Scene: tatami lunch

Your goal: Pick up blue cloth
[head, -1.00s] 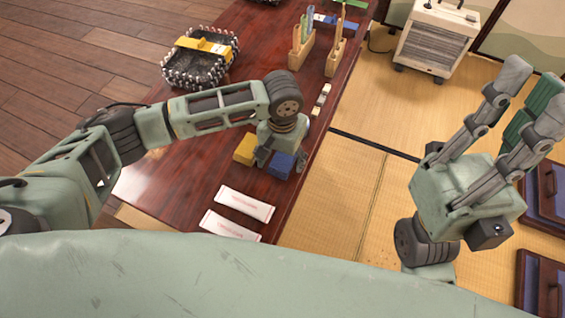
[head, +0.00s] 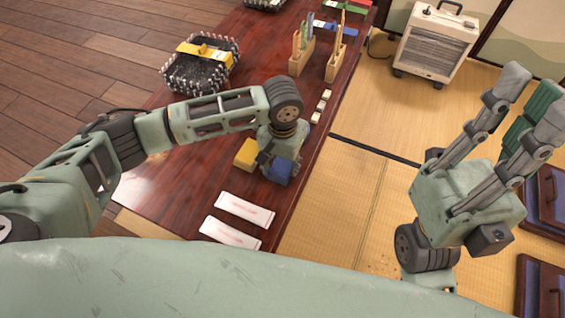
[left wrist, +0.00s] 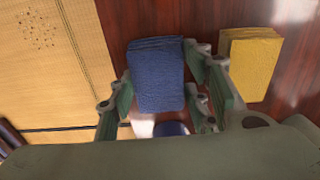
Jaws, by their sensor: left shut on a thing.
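The blue cloth (head: 279,171) is a small folded block at the right edge of the dark red wooden table. My left gripper (head: 272,160) comes down over it from above and is shut on it. In the left wrist view the blue cloth (left wrist: 156,72) sits between the two fingers, its folded texture showing. Whether it is clear of the tabletop is hard to tell. My right gripper (head: 529,100) is raised over the tatami at the right, its fingers pointing up and spread apart, with nothing between them.
A yellow cloth (head: 246,153) lies just left of the blue one, also in the wrist view (left wrist: 252,60). Two white packets (head: 245,209) lie nearer me.

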